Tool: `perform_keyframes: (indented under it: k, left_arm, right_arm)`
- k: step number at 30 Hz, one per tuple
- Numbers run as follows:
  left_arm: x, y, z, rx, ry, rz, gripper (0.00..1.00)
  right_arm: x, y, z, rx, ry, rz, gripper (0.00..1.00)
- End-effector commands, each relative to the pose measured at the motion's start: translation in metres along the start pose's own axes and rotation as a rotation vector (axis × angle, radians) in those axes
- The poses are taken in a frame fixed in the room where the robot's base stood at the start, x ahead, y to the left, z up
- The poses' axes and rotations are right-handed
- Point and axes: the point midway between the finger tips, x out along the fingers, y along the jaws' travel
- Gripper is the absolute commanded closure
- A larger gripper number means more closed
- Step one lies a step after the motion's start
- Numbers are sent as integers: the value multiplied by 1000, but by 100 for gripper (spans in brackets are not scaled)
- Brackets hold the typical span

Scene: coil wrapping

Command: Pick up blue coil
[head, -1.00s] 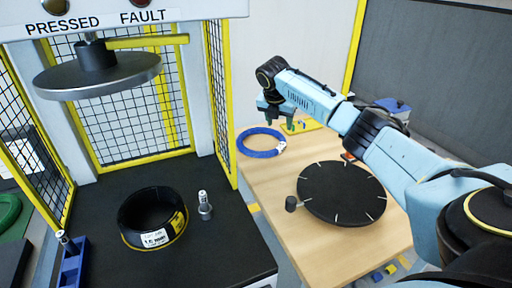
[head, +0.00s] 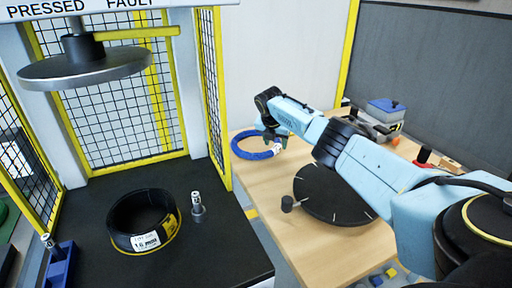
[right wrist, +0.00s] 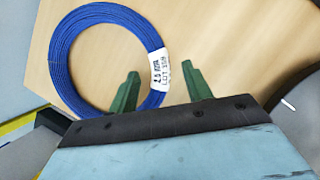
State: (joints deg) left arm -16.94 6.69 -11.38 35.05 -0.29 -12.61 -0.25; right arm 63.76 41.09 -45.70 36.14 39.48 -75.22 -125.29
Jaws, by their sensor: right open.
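The blue coil (head: 250,146) lies flat on the wooden table near its far left part, with a white label on its right side. It also shows in the right wrist view (right wrist: 62,62), where the label sits at its right rim. My right gripper (head: 274,136) is at the coil's right side, by the label. In the right wrist view the two green fingers of my right gripper (right wrist: 162,84) are apart, with the label and coil rim near the gap between them. I cannot tell whether they touch the coil. My left gripper is in no view.
A black round turntable (head: 332,194) with white marks stands on the wooden table (head: 262,190). A black coil (head: 143,222) and a small grey fitting (head: 197,207) are on the dark press bed. A yellow-framed mesh guard (head: 213,95) stands left of the blue coil.

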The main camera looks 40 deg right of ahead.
Motion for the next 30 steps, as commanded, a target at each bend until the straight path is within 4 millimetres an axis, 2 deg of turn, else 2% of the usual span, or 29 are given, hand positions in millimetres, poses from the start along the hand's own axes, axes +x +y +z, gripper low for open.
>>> perform_keyframes:
  k: [3,6,17,28,30]
  left_arm:
    - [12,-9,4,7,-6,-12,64]
    - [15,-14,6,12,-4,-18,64]
    - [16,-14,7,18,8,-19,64]
    - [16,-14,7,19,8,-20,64]
    - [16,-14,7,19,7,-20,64]
  right_arm:
    - [15,1,-1,2,1,-1,51]
    - [22,1,-1,1,2,-1,51]
    - [26,0,-1,0,0,0,51]
    - [27,0,-1,0,1,-1,98]
    - [27,0,-1,0,1,-1,100]
